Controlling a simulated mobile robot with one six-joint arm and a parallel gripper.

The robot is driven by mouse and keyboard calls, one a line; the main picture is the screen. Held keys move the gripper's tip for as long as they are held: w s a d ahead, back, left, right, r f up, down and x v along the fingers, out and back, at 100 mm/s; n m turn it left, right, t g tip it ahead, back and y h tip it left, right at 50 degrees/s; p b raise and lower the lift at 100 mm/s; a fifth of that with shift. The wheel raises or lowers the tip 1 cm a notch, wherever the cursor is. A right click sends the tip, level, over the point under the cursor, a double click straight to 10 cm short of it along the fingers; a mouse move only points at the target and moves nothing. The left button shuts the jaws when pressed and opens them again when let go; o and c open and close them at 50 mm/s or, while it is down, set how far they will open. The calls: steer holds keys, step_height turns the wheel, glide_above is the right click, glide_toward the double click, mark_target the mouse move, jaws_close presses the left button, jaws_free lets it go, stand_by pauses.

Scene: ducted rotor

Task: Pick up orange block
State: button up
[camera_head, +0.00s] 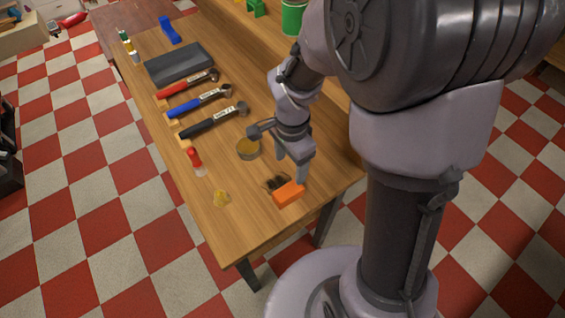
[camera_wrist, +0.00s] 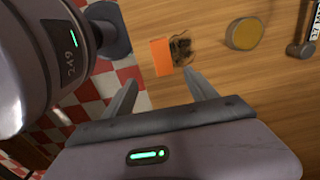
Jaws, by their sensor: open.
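The orange block (camera_head: 289,194) lies on the wooden table near its front right edge. In the wrist view the orange block (camera_wrist: 162,57) sits beyond the fingertips, close to the table edge. My gripper (camera_head: 291,168) is open and empty, above the table just behind the block in the head view. In the wrist view my gripper (camera_wrist: 160,78) shows two spread fingers, with the block ahead of the gap between them. The block appears apart from both fingers.
A dark bristly object (camera_wrist: 181,49) lies right beside the block. The front table corner is clear.

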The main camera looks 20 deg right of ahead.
steer(key=b, duration=0.3)
glide_toward(288, 190)
steer(key=f, duration=0.5)
steer(key=shift+s+f, duration=0.2)
steer(key=shift+s, duration=0.05)
steer(key=f, duration=0.1)
steer(key=f+b, duration=0.1)
steer(key=f, duration=0.1)
steer(key=f+b, duration=0.1)
steer(key=f, duration=0.1)
steer(key=shift+w+f, duration=0.2)
steer(key=shift+w, duration=0.05)
steer(key=shift+r, duration=0.15)
steer(key=shift+c, duration=1)
jaws_close()
